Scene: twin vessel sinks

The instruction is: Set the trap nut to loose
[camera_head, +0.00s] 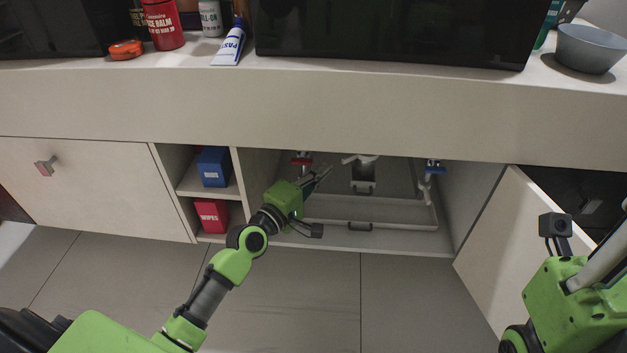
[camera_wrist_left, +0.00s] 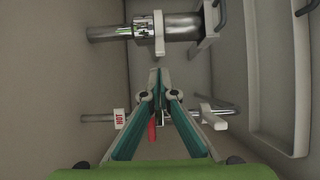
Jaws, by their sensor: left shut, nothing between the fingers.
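My left gripper (camera_head: 322,174) reaches into the open cabinet under the counter; its fingers are shut and empty. In the left wrist view its fingertips (camera_wrist_left: 158,78) meet just below a chrome drain pipe (camera_wrist_left: 178,27), with a visible gap. A white piece (camera_wrist_left: 159,34) stands out across that pipe by a ribbed collar (camera_wrist_left: 143,26); I cannot tell for sure which part is the trap nut, or whether it is loose. In the head view, the pale trap part (camera_head: 360,158) shows under the counter's lower edge, right of the gripper. My right gripper (camera_head: 601,264) is partly cut off at the right.
A blue-handled valve (camera_head: 432,166) is at right. A tray (camera_head: 400,224) lies on the cabinet floor. A cabinet door (camera_head: 507,235) stands open at right.

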